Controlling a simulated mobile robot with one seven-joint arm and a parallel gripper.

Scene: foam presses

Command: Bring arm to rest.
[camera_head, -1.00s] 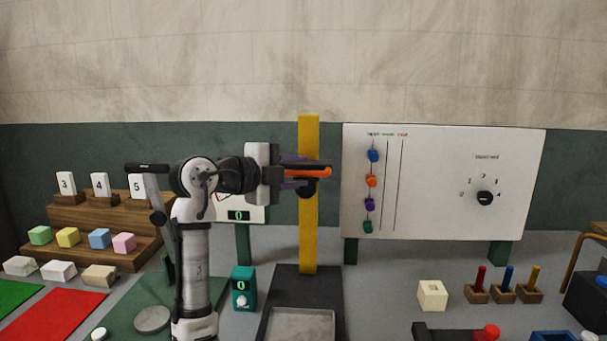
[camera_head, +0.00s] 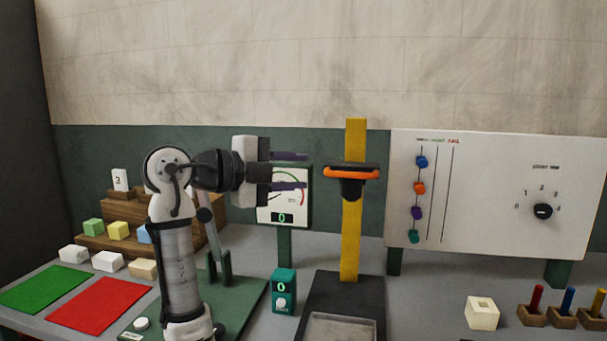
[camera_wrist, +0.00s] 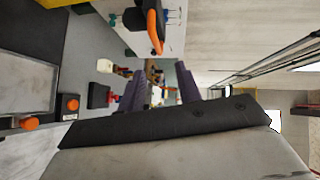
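My gripper (camera_head: 289,171) is raised in the middle of the head view, pointing right. Its two fingers are apart with nothing between them, so it is open and empty. The fingers also show in the wrist view (camera_wrist: 160,92). To the right of the fingertips, and apart from them, is an orange-and-black handle (camera_head: 352,172) on a yellow post (camera_head: 350,235). The handle also shows near the top of the wrist view (camera_wrist: 154,28).
A gauge board (camera_head: 285,195) stands behind the gripper. A white panel (camera_head: 490,190) with colored knobs and a dial is at the right. A teal counter box (camera_head: 284,292), a cream block (camera_head: 481,312) and a red mat (camera_head: 100,304) lie below.

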